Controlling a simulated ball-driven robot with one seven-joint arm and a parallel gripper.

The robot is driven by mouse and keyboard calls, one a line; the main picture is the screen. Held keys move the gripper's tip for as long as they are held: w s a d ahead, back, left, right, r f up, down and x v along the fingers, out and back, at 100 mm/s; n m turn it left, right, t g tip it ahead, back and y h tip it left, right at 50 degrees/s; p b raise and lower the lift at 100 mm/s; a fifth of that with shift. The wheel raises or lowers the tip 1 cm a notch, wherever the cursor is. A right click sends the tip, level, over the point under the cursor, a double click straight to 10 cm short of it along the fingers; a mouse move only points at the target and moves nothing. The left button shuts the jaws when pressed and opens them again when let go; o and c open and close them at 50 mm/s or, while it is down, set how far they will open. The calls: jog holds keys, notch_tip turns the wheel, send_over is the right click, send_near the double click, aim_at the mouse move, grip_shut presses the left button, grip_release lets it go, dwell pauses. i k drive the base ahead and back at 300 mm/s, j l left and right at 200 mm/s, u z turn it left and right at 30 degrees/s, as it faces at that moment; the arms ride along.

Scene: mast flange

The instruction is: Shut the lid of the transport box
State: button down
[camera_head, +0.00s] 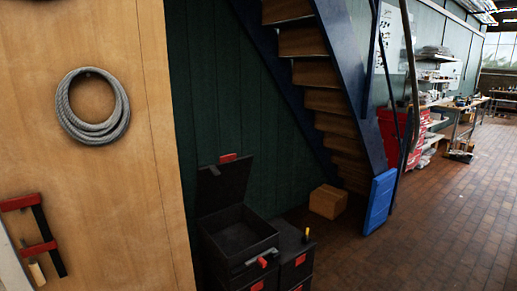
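The inside of the box looks empty and dark. My gripper is not in view.
A second dark box (292,254) with red latches stands right beside it, a small yellow-and-black item (306,235) on top. A wooden panel (110,190) with a coiled cable (92,106) fills the left. Stairs (330,95) rise behind; brick floor at right is open.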

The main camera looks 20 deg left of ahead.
aim_at(223, 184)
jog(key=i+u, duration=0.1)
jog(key=i, duration=0.95)
jog(key=i+l, duration=0.2)
jog(key=i, duration=0.85)
jog(key=j+u, duration=0.05)
